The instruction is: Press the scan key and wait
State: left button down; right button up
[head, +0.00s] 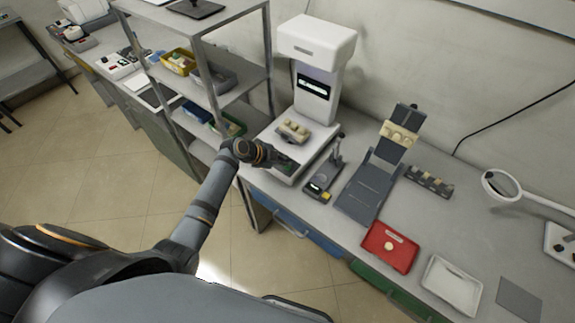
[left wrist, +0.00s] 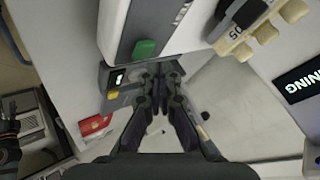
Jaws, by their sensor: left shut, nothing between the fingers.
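The white scanner (head: 318,42) stands at the back of the bench, its dark screen (head: 314,86) lit. In the left wrist view the screen (left wrist: 300,82) shows letters ending in "NING". A cream block piece (head: 293,130) sits on the scanner's bed; it also shows in the left wrist view (left wrist: 262,32). The green scan key (left wrist: 144,48) is on the scanner's front edge. My left gripper (left wrist: 160,72) is shut and empty, its tips just beside the key; I cannot tell whether they touch it. In the head view my left gripper (head: 278,158) is at the scanner's front. My right gripper is not seen.
A small device with a yellow button (head: 318,188) stands right of the scanner. Farther right are a grey stand (head: 368,190), a red tray (head: 390,247), a white tray (head: 452,285) and a magnifier lamp (head: 500,186). A metal shelf rack (head: 232,98) stands left of the scanner.

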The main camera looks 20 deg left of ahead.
aim_at(285, 168)
pick_arm(q)
notch_tip(285, 168, up, 5)
jog(key=p, duration=0.3)
jog(key=shift+p, duration=0.35)
dwell(0.3)
